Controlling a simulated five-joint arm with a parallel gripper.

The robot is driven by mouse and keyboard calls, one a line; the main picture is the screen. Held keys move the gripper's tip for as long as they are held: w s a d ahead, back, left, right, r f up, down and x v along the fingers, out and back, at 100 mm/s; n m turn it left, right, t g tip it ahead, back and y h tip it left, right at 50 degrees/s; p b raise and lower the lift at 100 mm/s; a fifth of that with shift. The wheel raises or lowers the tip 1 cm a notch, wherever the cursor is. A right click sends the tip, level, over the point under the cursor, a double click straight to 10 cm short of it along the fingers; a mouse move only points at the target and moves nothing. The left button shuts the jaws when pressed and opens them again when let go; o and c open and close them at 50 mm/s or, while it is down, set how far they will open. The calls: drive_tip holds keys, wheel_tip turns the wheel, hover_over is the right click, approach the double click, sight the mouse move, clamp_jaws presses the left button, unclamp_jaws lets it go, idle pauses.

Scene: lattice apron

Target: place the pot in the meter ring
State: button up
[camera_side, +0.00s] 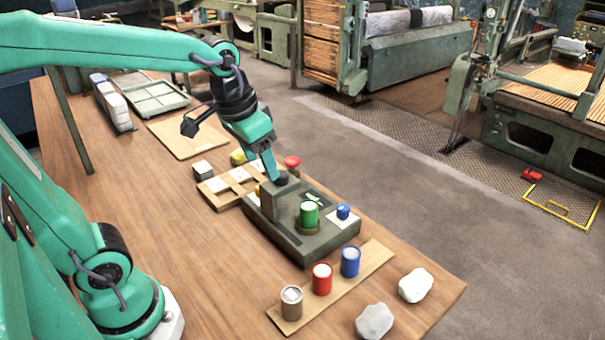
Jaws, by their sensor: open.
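A green pot (309,214) with a pale top stands upright on a dark grey-green device (288,240). A round brownish rim, which may be the meter ring, shows around its foot; I cannot tell how deep it sits. My gripper (275,180) is over the back of the device, beside its upright block and apart from the green pot. It is open; its fingertips are small and partly hidden, and I see nothing held. Brown (291,303), red (322,279) and blue (350,262) pots stand in a row on a wooden strip (372,262) in front.
A small blue knob (343,211) and a red knob (292,163) are on or beside the device. A wooden divided tray (217,188) lies behind it, with a grey cube (203,170). Two pale stones (416,285) lie near the table's front right edge.

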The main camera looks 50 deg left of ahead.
drive_tip(key=s+t, duration=0.2)
drive_tip(key=s, duration=0.6)
drive_tip(key=shift+a+f, duration=0.25)
